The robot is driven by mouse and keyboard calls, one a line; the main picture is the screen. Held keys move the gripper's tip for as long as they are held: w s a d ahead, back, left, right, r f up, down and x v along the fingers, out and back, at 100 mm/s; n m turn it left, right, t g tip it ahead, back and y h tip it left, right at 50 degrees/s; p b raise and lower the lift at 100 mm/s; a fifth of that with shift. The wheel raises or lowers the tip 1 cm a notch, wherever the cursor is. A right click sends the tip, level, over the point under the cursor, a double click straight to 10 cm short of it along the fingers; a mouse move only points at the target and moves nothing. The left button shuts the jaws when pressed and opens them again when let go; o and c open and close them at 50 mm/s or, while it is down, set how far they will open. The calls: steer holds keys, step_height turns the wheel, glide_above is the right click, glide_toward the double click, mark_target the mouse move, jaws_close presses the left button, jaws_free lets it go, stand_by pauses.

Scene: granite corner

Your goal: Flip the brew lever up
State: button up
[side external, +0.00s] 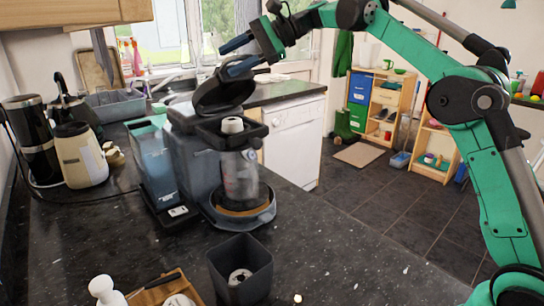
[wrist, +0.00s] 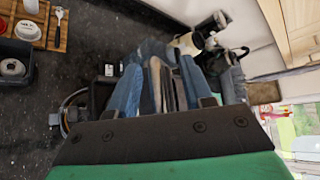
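The coffee machine (side external: 195,160) stands on the dark granite counter, with a glass jug (side external: 240,178) on its round base. Its dark lid (side external: 222,92) is raised and tilted above the brew basket. A small panel with white marks (side external: 178,211) sits low on the water tank side; I cannot tell which part is the brew lever. My gripper (side external: 237,55) is above the machine, its two blue fingers apart. The lower finger is close to the raised lid's upper edge; contact is unclear. In the wrist view my gripper (wrist: 160,65) hides much of the machine.
A dark square bin (side external: 241,270) stands in front of the machine, near a wooden tray (side external: 165,288). The sink lies behind. The counter right of the bin is mostly clear.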

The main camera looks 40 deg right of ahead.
steer(key=v, duration=0.5)
steer(key=shift+s+d+r, duration=0.15)
steer(key=shift+s+d, duration=0.05)
steer(key=shift+d, duration=0.05)
steer(key=shift+s+a+n, duration=0.2)
steer(key=shift+a+n, duration=0.1)
steer(key=shift+a, duration=0.15)
steer(key=s+a+f+n+h, duration=0.2)
steer(key=s+f+n+h, duration=0.9)
steer(key=s+f, duration=0.8)
step_height(320, 180, down, 4)
steer(key=shift+r+n, duration=0.25)
steer(key=shift+n, duration=0.65)
